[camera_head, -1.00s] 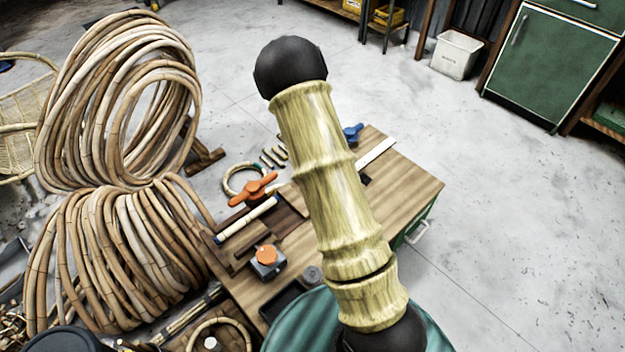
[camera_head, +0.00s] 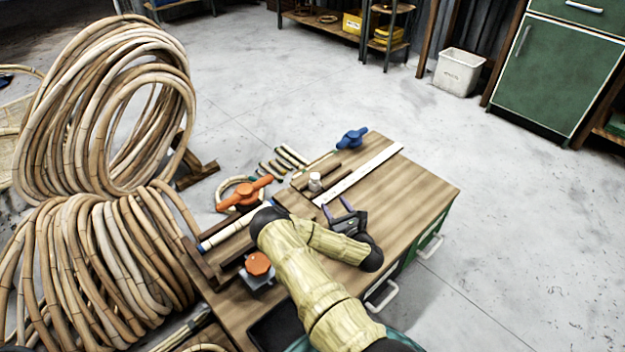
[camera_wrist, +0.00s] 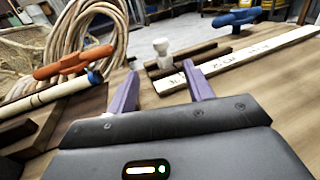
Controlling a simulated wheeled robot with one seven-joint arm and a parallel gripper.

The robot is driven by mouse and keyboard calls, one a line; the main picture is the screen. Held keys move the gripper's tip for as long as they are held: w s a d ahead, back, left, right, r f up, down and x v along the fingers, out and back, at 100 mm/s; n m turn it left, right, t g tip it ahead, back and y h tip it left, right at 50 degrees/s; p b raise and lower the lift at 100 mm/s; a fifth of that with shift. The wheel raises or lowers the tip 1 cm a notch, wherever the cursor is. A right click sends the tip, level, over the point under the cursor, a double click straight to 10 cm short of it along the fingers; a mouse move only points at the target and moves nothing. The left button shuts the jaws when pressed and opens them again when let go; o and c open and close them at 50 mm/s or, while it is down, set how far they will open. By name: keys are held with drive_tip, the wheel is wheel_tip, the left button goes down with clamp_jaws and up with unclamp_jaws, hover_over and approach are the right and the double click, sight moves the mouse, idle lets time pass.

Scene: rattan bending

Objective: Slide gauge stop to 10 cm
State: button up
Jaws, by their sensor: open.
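The gauge stop looks like a small white knob (camera_head: 315,182) on a dark wooden piece. It stands beside the near left end of a pale marked ruler strip (camera_head: 375,165). In the wrist view the white knob (camera_wrist: 161,48) stands upright beyond the fingertips, and the ruler (camera_wrist: 260,55) runs off to the right; its printed marks are too blurred to read surely. My gripper (camera_head: 340,208) is open and empty, low over the bench on the near side of the ruler. Its two purple fingers (camera_wrist: 163,82) point towards the knob, apart from it.
An orange-handled clamp (camera_head: 244,194) and a pale rod (camera_head: 225,234) lie left on the wooden bench (camera_head: 415,195). An orange knob (camera_head: 258,263) sits nearer. A blue clamp (camera_head: 351,139) is at the far edge. Rattan coils (camera_head: 105,250) stand left. The bench's right side is clear.

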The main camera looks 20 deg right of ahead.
sight(315, 182)
drive_tip(key=shift+w+r, duration=0.1)
drive_tip(key=w+b, duration=0.1)
drive_tip(key=w, duration=0.4)
drive_tip(key=w+a+b, duration=0.1)
drive_tip(key=w+b, duration=0.1)
drive_tip(key=w, duration=0.4)
drive_tip(key=w+b, duration=0.1)
drive_tip(key=w, duration=0.5)
drive_tip(key=shift+w+a+b, duration=0.1)
drive_tip(key=shift+a+b, duration=0.05)
drive_tip(key=shift+b, duration=0.2)
clamp_jaws()
